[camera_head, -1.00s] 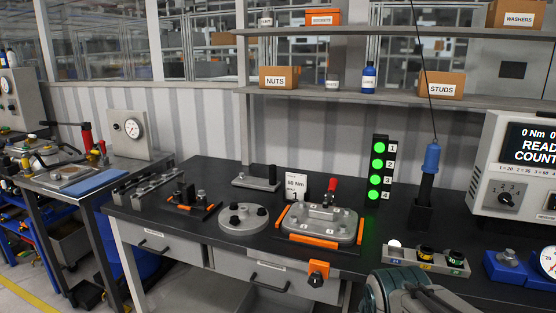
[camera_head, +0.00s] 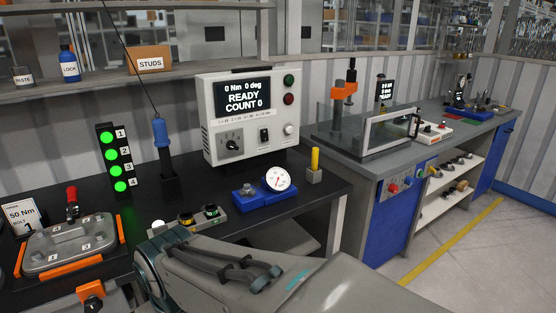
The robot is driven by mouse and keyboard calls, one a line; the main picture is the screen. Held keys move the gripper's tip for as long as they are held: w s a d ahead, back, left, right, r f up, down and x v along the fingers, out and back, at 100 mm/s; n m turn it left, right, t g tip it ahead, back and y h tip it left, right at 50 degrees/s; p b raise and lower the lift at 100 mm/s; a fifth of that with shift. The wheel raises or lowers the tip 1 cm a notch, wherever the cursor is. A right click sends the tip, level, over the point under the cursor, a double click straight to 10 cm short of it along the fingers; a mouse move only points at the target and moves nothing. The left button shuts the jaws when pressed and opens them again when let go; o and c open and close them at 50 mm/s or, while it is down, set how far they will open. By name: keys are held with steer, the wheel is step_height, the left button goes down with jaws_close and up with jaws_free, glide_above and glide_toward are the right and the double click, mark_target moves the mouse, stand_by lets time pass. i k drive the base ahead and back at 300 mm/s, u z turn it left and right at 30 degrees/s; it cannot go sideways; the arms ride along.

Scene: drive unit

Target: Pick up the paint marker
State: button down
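A yellow upright stick, which looks like the paint marker (camera_head: 315,159), stands in a small grey block holder (camera_head: 314,176) near the right end of the black workbench. It is right of the blue dial gauge unit (camera_head: 265,193). Part of my own arm fills the bottom middle of the view, in front of the bench. My gripper is not in view, so its state is hidden.
A controller box (camera_head: 250,120) reading READY stands behind the gauge. A small socket tray (camera_head: 205,220) lies left of the gauge, partly behind my arm. A grey clamped fixture (camera_head: 70,245) sits at left. Another bench (camera_head: 390,165) stands at right, with open floor before it.

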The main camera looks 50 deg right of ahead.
mark_target(315, 151)
steer(key=z, duration=1.75)
